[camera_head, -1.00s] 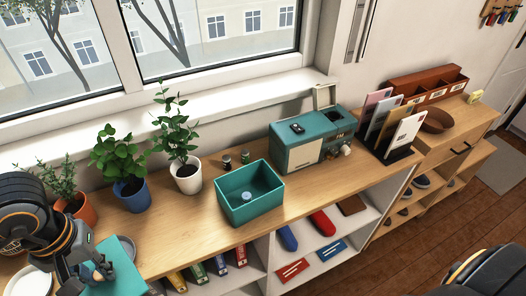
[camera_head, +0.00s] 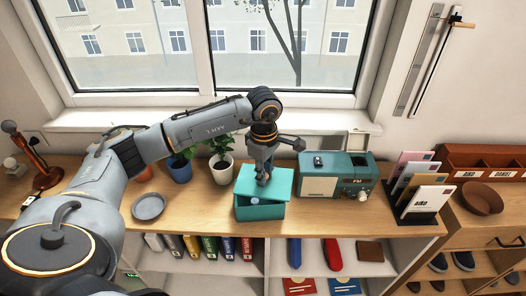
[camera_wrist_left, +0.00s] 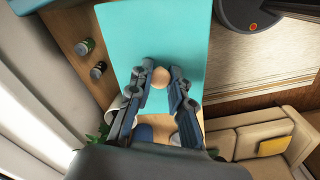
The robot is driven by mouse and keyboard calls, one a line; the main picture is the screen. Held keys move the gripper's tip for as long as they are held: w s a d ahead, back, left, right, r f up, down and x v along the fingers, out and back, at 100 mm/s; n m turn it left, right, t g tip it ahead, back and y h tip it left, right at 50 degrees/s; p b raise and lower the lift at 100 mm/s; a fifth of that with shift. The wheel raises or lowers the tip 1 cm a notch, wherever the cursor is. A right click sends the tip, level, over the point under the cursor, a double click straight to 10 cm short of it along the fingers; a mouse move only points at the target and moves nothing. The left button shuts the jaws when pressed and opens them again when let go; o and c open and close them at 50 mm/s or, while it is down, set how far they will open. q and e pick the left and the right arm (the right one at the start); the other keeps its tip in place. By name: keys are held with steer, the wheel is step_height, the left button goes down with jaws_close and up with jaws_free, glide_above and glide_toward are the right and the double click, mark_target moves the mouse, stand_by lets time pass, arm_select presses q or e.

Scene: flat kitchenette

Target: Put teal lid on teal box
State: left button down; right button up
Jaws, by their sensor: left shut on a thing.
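The teal lid (camera_head: 281,183) is held over the teal box (camera_head: 262,213) on the wooden counter. My left gripper (camera_head: 263,181) is shut on the lid's round wooden knob (camera_wrist_left: 161,77), one finger on each side. The lid covers the back part of the box opening and reaches past its right side. A gap at the front shows the box's inside with a small pale blue thing (camera_head: 254,201). I cannot tell whether the lid touches the rim. In the left wrist view the lid (camera_wrist_left: 160,35) hides the box. My right gripper is not in view.
A teal radio (camera_head: 340,172) stands close on the right, and a letter rack (camera_head: 420,205) beyond it. Potted plants, one in a white pot (camera_head: 221,170), stand behind and left. A grey dish (camera_head: 149,206) lies on the left. The window is behind.

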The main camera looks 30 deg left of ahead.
arm_select(q)
steer(key=a+n, duration=0.1)
steer(key=w+a+n, duration=0.1)
steer(key=a, duration=0.1)
steer(key=shift+r+n+p, duration=0.1)
steer(key=shift+n+p, duration=0.25)
steer(key=shift+n, duration=0.05)
steer(key=shift+w, duration=0.1)
steer(key=shift+d+f+b, duration=0.3)
steer(key=shift+f+b, duration=0.1)
steer(key=shift+f, duration=0.5)
step_height(320, 180, down, 2)
steer(key=shift+a+f+b, duration=0.1)
steer(key=shift+a+b, duration=0.05)
steer(key=shift+b, duration=0.5)
steer(key=shift+f+b, duration=0.55)
steer(key=shift+f, duration=0.05)
steer(key=shift+f+b, duration=0.3)
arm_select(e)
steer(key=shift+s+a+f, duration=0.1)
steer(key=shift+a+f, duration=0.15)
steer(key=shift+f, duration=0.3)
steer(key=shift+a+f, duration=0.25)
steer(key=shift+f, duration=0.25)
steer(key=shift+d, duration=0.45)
